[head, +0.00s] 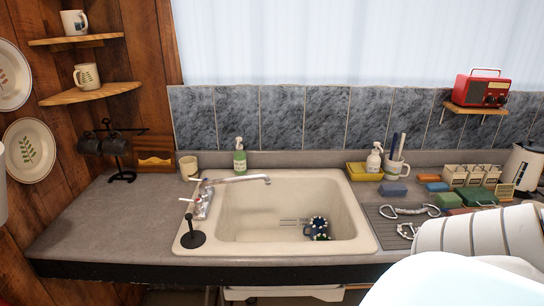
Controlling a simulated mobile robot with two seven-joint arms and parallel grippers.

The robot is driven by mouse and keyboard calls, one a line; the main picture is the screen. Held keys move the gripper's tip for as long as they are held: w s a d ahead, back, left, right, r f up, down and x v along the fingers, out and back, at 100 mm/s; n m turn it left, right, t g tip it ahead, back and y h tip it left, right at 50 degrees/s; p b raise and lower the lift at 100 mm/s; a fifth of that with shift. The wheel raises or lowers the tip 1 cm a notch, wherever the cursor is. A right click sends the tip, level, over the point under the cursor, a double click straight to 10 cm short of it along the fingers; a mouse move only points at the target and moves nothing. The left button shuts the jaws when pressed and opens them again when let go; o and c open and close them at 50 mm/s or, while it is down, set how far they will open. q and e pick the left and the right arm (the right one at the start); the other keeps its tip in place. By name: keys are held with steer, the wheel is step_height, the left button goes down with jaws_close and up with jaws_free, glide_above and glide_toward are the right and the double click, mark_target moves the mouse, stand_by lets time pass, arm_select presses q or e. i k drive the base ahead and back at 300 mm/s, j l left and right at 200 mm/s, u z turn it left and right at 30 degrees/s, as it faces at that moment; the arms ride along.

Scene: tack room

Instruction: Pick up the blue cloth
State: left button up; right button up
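A crumpled dark blue cloth (318,229) with pale spots lies on the floor of the cream sink (233,219), right of its middle. It looks bunched up, and its underside is hidden. Thin metal prongs of some utensil show just left of it. Neither of my grippers is in view, and nothing is seen touching the cloth.
The faucet (237,180) reaches over the sink's back left. Bits (408,211), sponges and a yellow tray (364,172) crowd the right counter. The left counter (100,219) is mostly clear. Pale shapes block the lower right.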

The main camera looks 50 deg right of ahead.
mark_target(399, 189)
steer(key=z, duration=2.55)
steer(key=l+u, duration=0.2)
steer(key=u, duration=0.25)
steer(key=l+u, duration=0.2)
steer(key=u, duration=0.25)
steer(key=l+u, duration=0.2)
steer(key=u, duration=0.25)
steer(key=l+u, duration=0.15)
steer(key=l, duration=0.2)
steer(key=k+l+u, duration=0.15)
steer(key=l, duration=0.2)
steer(key=k+l+u, duration=0.15)
steer(key=l, duration=0.2)
